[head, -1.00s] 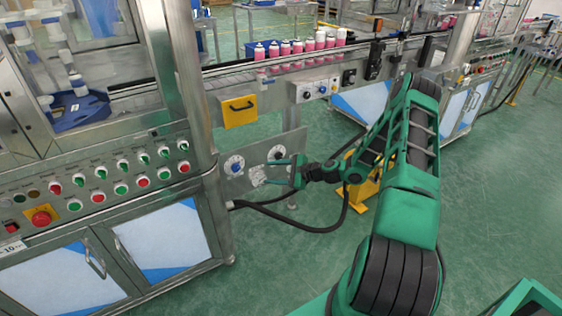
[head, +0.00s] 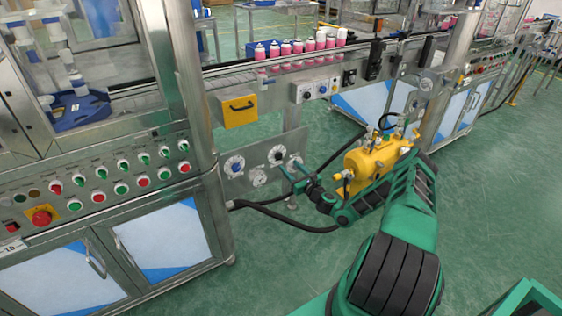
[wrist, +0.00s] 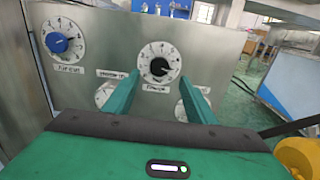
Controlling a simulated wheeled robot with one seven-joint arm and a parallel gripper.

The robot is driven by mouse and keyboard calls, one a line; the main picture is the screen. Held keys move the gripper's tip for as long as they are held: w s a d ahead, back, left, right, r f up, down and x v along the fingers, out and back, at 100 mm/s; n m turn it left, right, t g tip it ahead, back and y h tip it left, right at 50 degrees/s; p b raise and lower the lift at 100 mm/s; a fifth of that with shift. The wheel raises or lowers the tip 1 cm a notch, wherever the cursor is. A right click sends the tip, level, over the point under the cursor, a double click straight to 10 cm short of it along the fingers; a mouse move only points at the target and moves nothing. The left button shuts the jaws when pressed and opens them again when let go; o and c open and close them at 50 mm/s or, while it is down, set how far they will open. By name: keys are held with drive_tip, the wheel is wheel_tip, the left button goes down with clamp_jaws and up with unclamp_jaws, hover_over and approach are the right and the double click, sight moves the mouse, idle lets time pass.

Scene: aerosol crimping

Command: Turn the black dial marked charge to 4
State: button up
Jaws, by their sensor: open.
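The black dial (wrist: 159,66) sits on a round white scale in the upper middle of the wrist view, with a label below it too blurred to read surely. Its pointer seems to face lower right; the figures are not clear. In the head view the black dial (head: 277,154) is at the top right of the steel panel (head: 262,150). My gripper (wrist: 160,77) is open, its two green fingers either side of and just below the dial in the picture, holding nothing. In the head view my gripper (head: 289,166) is at the panel's lower right. I cannot tell the gap to the panel.
A blue dial (wrist: 58,43) is at the panel's upper left. Two lower dials (wrist: 104,95) (wrist: 181,112) are partly hidden by my fingers. A yellow tank (head: 368,162) stands close to my arm. Black hoses run below the panel.

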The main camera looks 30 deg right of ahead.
sight(280, 157)
drive_tip(key=w, duration=0.7)
drive_tip(key=shift+w+a, duration=0.1)
drive_tip(key=shift+w, duration=0.3)
drive_tip(key=c, duration=1)
